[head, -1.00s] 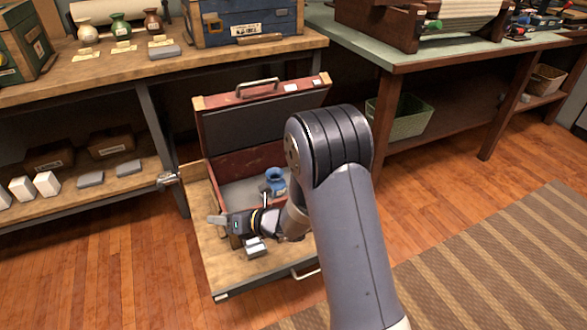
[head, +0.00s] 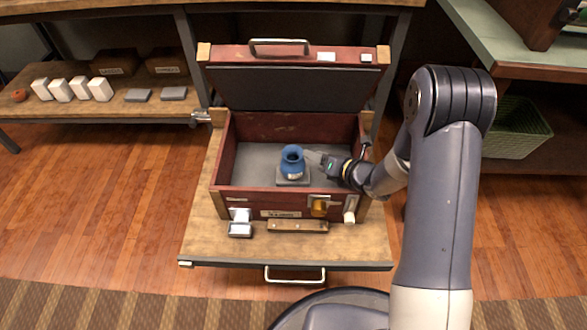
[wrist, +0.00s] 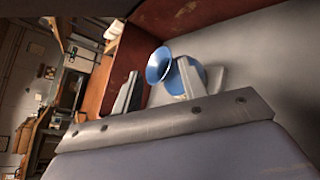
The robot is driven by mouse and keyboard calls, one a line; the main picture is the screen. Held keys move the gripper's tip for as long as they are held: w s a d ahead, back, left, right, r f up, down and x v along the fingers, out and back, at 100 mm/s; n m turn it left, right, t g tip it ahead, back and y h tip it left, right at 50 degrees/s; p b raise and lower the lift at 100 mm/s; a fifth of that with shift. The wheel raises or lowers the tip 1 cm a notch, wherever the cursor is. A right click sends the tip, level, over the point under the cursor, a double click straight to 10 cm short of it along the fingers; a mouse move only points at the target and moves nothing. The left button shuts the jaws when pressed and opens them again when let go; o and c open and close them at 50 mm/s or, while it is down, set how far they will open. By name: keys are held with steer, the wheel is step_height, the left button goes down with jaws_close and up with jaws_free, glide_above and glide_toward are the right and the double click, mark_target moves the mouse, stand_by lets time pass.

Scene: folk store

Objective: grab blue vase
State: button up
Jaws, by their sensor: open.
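The blue vase (head: 292,161) stands upright on a small grey base inside the open red case (head: 226,165). My gripper (head: 316,159) reaches into the case from the right, with its fingertips close to the vase's right side. In the wrist view the jaws (wrist: 155,88) are apart. The vase (wrist: 157,66) shows just beyond them, its flared rim between the fingers and its body partly hidden by the right finger. Whether a finger touches the vase I cannot tell.
The case lid (head: 300,88) stands open at the back. The case rests on a pulled-out wooden drawer board (head: 205,240) with a front handle. A lower shelf (head: 115,104) with white boxes is at left, and a green basket (head: 518,130) at right. The case walls surround my gripper.

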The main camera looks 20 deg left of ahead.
mark_target(295, 149)
steer(key=b+x, duration=0.1)
steer(key=x, duration=0.3)
steer(key=f+b+x, duration=0.1)
steer(key=x, duration=0.3)
steer(key=shift+s+d+f, duration=0.1)
steer(key=shift+s+d, duration=0.05)
steer(key=shift+c, duration=0.2)
jaws_close()
stand_by(0.4)
